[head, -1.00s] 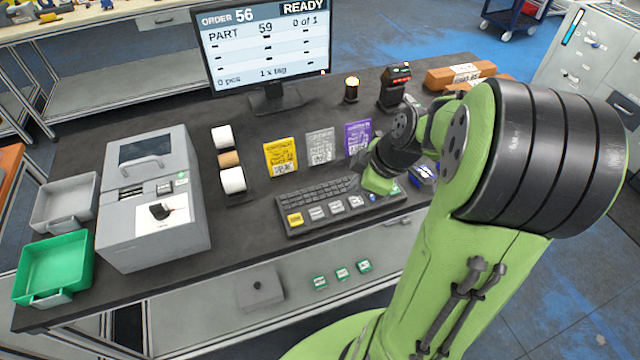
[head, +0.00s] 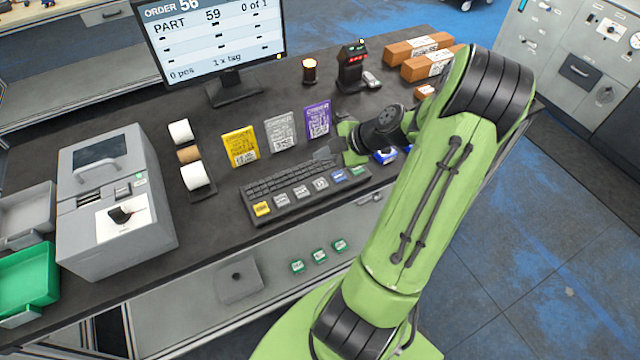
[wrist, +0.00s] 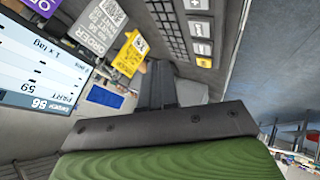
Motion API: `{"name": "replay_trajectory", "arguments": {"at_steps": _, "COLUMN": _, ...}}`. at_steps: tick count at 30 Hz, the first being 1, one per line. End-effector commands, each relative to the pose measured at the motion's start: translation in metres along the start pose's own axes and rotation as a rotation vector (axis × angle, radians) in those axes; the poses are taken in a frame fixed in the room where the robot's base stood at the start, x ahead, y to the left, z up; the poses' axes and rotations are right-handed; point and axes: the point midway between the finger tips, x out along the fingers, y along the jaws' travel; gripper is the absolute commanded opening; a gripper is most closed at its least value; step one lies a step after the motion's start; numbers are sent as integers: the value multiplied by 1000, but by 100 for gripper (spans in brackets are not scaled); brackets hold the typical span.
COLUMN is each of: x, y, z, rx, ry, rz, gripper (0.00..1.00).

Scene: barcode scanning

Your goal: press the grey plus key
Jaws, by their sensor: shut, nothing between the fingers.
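The keyboard (head: 290,180) lies on the dark bench, with a front row of a yellow key, grey keys, a blue key and a green key. The grey keys (head: 302,191) also show at the upper right of the wrist view (wrist: 199,27). My gripper (head: 326,153) is above the rear right part of the keyboard, apart from the front keys. In the wrist view my gripper (wrist: 163,78) shows dark, closed fingers with nothing between them.
Yellow (head: 240,147), grey (head: 281,132) and purple (head: 317,120) order cards stand behind the keyboard. A monitor (head: 212,40) stands further back. Label rolls (head: 196,176) and a grey machine (head: 118,200) are at left. A blue item (head: 384,156) lies beside my wrist.

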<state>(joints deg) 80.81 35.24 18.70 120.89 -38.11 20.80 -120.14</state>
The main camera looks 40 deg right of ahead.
Motion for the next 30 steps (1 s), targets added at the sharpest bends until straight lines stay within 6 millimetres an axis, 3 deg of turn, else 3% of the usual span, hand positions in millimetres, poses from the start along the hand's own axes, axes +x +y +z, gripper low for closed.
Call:
{"name": "replay_trajectory", "arguments": {"at_steps": 14, "x": 51, "y": -38, "z": 37, "rx": 0, "ry": 0, "rz": -2, "gripper": 0}}
{"name": "replay_trajectory", "arguments": {"at_steps": 30, "x": 52, "y": -38, "z": 38, "rx": 1, "ry": 0, "rz": -1, "gripper": 0}}
